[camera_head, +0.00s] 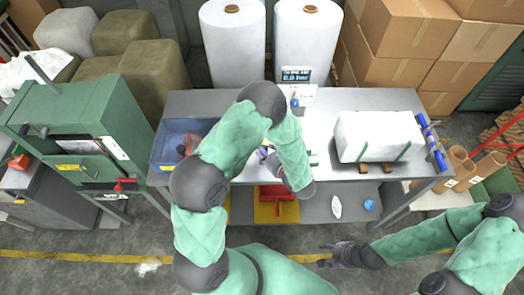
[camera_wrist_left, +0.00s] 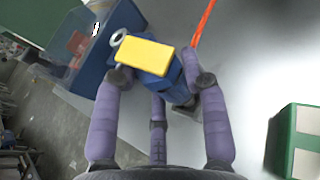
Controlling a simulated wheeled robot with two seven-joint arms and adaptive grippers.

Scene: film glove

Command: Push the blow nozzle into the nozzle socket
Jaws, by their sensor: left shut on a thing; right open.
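My left gripper (camera_wrist_left: 160,80) is shut on a blue body with a yellow face and a grey ring, which I take to be the blow nozzle (camera_wrist_left: 148,55). An orange line (camera_wrist_left: 202,24) runs up beside it in the left wrist view. In the head view my left arm arches over the bench and hides most of this gripper. I cannot pick out the nozzle socket for certain; a small blue and red fitting (camera_head: 294,101) stands below the pressure display (camera_head: 296,75). My right gripper (camera_head: 324,255) is open and empty in front of the bench, low at the right.
A blue bin (camera_head: 165,153) stands at the bench's left end. A large white wrapped block (camera_head: 375,135) with green straps fills the right side of the grey bench (camera_head: 330,100). Film rolls (camera_head: 232,45) and cartons (camera_head: 405,35) stand behind. A green cabinet (camera_head: 75,120) is at left.

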